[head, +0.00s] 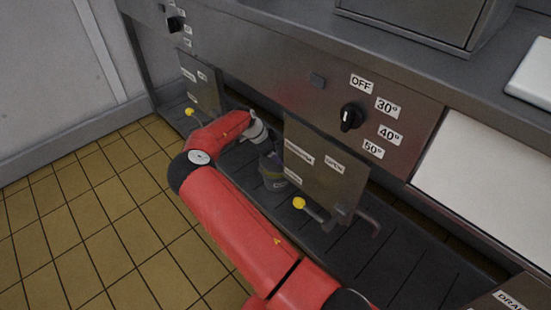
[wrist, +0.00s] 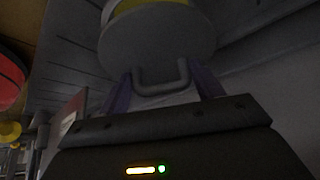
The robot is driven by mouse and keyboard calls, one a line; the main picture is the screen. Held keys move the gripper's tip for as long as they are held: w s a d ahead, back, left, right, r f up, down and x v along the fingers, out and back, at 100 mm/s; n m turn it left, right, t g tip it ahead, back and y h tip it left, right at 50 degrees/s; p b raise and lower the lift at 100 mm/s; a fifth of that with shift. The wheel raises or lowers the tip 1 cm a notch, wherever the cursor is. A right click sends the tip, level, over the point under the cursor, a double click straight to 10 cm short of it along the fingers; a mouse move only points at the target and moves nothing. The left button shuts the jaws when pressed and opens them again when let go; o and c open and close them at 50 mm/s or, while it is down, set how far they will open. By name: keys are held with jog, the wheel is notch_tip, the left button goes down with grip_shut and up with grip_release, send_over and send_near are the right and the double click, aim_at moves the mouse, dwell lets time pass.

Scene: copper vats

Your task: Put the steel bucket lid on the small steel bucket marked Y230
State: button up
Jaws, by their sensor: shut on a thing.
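The round grey steel lid (wrist: 156,42) fills the upper middle of the wrist view, its U-shaped handle (wrist: 160,86) towards my gripper. My gripper (wrist: 163,88) is shut on the lid's handle, with a purplish finger on each side. Part of a yellow-banded thing (wrist: 122,7), likely that bucket, shows just beyond the lid. I cannot tell whether the lid touches it. The Y230 mark is not readable.
A hanging metal panel with labels (head: 325,172) stands close right of the bucket. A yellow-knobbed lever (head: 299,203) and a bent pipe (head: 366,221) are at its foot. Another panel (head: 200,85) and yellow knob (head: 189,112) are to the left. The tiled floor (head: 90,215) is clear.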

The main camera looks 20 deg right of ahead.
jog(key=shift+f, duration=1.35)
jog(key=o, duration=1.1)
jog(key=p+v, duration=0.1)
jog(key=v, duration=1.1)
